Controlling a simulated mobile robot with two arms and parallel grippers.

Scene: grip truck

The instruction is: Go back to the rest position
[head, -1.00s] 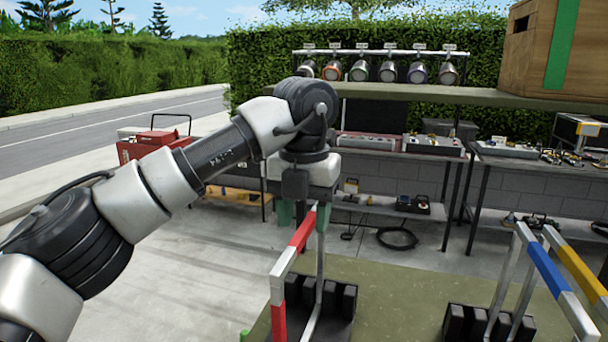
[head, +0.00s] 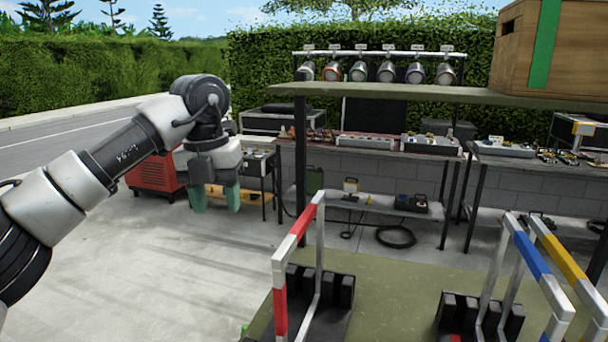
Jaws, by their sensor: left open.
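My left gripper (head: 215,198) hangs in the middle left of the head view with its green fingers pointing down and apart. It is open and empty, over the pale concrete, to the left of the red and white barrier frame (head: 298,235) and clear of it. That frame stands upright on black feet on the green truck bed. My right gripper is not in view.
A blue and white frame (head: 540,268) and a yellow and white frame (head: 566,258) stand at the right. A wooden crate (head: 600,50) rests on the upper shelf (head: 400,93). Workbenches with equipment and a red cabinet (head: 157,172) stand behind. The concrete at left is free.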

